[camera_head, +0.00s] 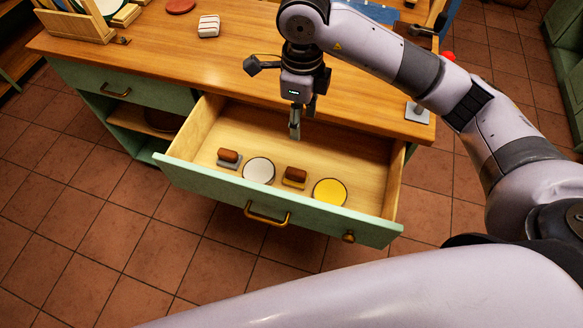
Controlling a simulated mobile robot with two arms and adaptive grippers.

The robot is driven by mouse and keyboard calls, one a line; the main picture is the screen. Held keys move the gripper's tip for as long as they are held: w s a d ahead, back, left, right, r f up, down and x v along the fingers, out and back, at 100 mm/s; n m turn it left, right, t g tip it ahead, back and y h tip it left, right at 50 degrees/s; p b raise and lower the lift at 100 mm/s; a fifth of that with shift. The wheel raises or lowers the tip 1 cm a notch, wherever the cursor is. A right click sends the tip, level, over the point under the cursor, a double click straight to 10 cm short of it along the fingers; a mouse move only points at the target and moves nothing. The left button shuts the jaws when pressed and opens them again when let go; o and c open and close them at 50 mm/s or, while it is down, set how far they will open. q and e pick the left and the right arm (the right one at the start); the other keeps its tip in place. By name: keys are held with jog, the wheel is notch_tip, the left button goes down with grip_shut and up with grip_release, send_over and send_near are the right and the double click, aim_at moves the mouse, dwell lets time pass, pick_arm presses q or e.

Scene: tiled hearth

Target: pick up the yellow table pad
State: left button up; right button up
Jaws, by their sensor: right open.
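A round yellow pad (329,192) lies flat on the floor of the open drawer (236,197), at its right end near the front wall. My right gripper (295,128) is open and empty, pointing down over the back part of the drawer. It is above and a little left of the yellow pad, apart from it. Its fingers are seen nearly edge-on. My left gripper is out of view.
In the drawer are a round white pad (259,170) and two brown-topped blocks (229,156) (295,176), one on a yellowish base. The wooden counter (170,60) holds a striped block (208,26) and a wooden rack (75,25). The drawer's back middle is bare.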

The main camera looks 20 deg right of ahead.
notch_tip(320, 180, down, 4)
jog(key=b, duration=0.5)
send_over(296, 172)
notch_tip(296, 172, down, 6)
jog(key=f+p, duration=0.1)
jog(key=f, duration=0.6)
jog(key=shift+d+f, duration=0.15)
jog(key=shift+d, duration=0.05)
jog(key=shift+f, duration=0.5)
notch_tip(296, 172, down, 5)
jog(key=shift+w+a+r+p, duration=0.1)
jog(key=shift+a+p, duration=0.05)
jog(key=shift+p, duration=0.2)
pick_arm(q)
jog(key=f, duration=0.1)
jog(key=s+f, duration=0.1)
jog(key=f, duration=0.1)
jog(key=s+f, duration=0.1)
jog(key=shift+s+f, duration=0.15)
pick_arm(e)
jog(key=shift+c, duration=0.4)
grip_shut()
